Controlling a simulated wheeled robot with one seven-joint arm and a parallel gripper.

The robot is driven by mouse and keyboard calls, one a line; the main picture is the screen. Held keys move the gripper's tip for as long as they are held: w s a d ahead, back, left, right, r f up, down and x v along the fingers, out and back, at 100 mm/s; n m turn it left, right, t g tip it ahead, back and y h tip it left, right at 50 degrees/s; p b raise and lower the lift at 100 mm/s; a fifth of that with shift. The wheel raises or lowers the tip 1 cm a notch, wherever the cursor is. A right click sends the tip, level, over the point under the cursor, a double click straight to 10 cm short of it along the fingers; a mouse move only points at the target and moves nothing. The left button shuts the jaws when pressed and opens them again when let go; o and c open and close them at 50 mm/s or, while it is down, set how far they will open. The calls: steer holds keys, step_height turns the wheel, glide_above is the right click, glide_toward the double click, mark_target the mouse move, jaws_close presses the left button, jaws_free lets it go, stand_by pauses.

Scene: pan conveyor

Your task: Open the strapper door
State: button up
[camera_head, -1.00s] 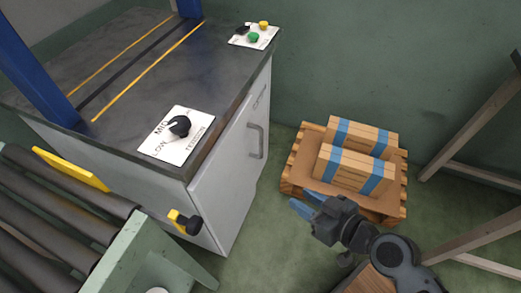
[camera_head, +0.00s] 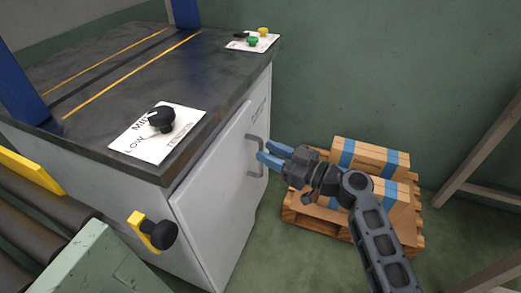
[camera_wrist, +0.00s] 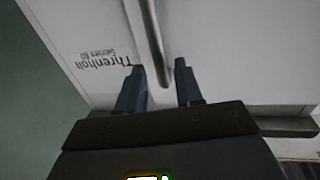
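The strapper (camera_head: 120,75) has a dark top and a pale grey door (camera_head: 215,195) on its right side. The door looks shut. Its grey bar handle (camera_head: 252,160) stands upright near the door's far edge. My gripper (camera_head: 266,157) has blue fingers and is at the handle. In the wrist view my gripper (camera_wrist: 161,82) is open, with one finger on each side of the handle (camera_wrist: 152,40). The handle's bar runs into the gap between the fingertips; I see a gap on both sides, wider on the left.
A wooden pallet (camera_head: 300,215) with strapped cardboard boxes (camera_head: 370,158) stands on the floor right of the door, behind my arm. A roller conveyor (camera_head: 40,210) with a yellow-and-black knob (camera_head: 160,235) is at front left. Green floor lies before the door.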

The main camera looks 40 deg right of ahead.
steer(key=shift+x, duration=1.65)
jaws_close()
